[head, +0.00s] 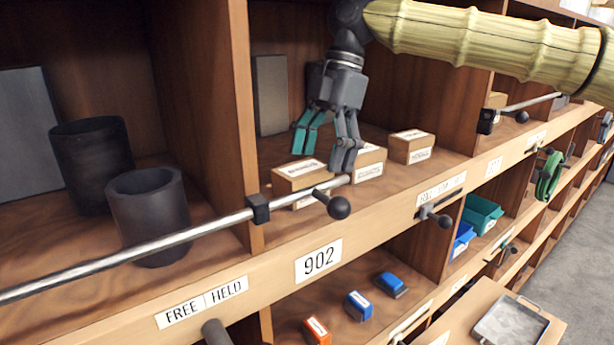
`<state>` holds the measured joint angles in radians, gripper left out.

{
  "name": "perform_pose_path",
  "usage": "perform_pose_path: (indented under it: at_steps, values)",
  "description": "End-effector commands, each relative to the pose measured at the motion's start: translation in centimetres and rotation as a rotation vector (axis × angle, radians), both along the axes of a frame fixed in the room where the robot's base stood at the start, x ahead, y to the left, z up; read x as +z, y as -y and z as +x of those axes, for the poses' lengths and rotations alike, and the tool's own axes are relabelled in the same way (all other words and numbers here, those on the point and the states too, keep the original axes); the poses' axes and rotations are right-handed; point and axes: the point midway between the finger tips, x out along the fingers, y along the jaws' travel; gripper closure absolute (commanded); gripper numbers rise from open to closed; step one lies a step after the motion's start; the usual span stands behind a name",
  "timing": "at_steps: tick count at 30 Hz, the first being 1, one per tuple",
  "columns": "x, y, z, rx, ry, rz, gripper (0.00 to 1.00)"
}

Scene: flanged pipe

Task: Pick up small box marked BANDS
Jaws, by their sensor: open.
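Three small cardboard boxes with white labels stand in the upper compartment: a left box (292,184), a middle box (372,163) and a right box (415,149). Their lettering is too small to read surely, so I cannot tell which is marked BANDS. My gripper (325,158) points down into the compartment, open, with teal and grey fingers apart and nothing visible between them. Its fingers overlap the left and middle boxes in the picture. I cannot tell whether they touch either box.
A metal rail (130,250) with a black knob (338,207) crosses the compartment's front. A wooden divider (222,110) stands left, beside two dark cylinders (150,215). A grey panel (270,95) leans at the back. Blue and orange items (358,306) lie below.

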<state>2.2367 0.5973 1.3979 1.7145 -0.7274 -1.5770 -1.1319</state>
Motion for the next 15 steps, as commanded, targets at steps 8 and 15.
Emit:
perform_pose_path:
  at_steps: [8,15]
  values:
    - [-1.5,-2.4,-1.8,0.003,-0.003,-0.001,0.21]
    - [-2.8,-2.5,-2.0,0.001,0.0,0.001,0.21]
